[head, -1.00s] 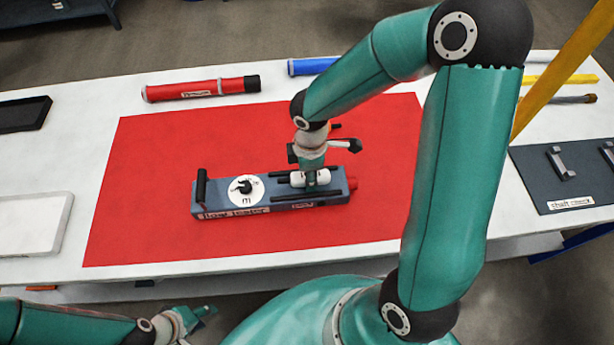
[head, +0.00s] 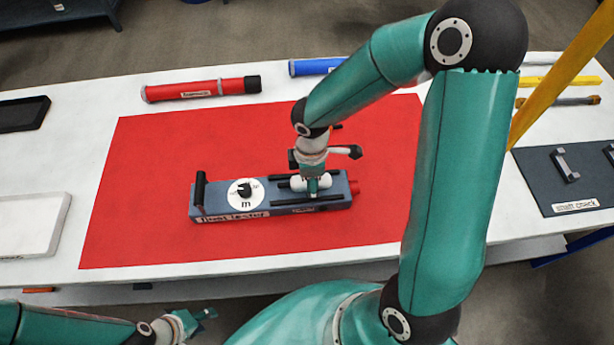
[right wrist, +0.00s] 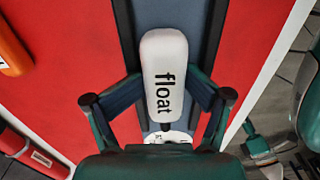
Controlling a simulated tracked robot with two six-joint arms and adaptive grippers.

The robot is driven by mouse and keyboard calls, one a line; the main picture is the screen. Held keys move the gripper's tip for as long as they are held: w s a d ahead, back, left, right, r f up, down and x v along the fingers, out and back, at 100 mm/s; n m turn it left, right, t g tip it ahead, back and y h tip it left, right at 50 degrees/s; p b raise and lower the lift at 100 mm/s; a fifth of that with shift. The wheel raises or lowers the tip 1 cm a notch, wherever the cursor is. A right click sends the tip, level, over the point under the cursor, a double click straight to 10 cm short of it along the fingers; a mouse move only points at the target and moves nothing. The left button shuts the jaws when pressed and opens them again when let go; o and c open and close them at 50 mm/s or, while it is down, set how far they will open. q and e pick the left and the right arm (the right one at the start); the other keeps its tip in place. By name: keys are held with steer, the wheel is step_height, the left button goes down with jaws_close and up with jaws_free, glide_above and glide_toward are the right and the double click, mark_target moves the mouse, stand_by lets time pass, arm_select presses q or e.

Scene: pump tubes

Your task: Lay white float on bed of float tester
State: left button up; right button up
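The white float (head: 297,184), marked "float", lies lengthwise between the two black rails of the float tester (head: 220,208). It also shows in the right wrist view (right wrist: 165,60). The tester is a blue-grey block with a round white dial, a black handle at its left end and a red part at its right end. My right gripper (head: 312,188) reaches down over the bed. In the right wrist view its fingers (right wrist: 165,88) press on both sides of the float. I cannot tell whether the float touches the bed. My left gripper (head: 198,318) is at the lower left, away from the tester; its fingers are unclear.
The tester stands on a red mat (head: 140,190) on the white table. A red tube (head: 200,90) and a blue tube (head: 312,66) lie behind. A white tray (head: 30,225) is at the left, a dark shaft-check board (head: 560,185) at the right. The mat's left part is clear.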

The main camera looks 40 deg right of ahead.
steer(key=shift+s+r, duration=0.1)
steer(key=shift+r, duration=0.05)
stand_by(0.3)
steer(key=shift+r+p, duration=0.5)
steer(key=shift+p, duration=0.15)
step_height(320, 180, up, 12)
steer(key=shift+r+p, duration=0.15)
steer(key=shift+p, duration=0.25)
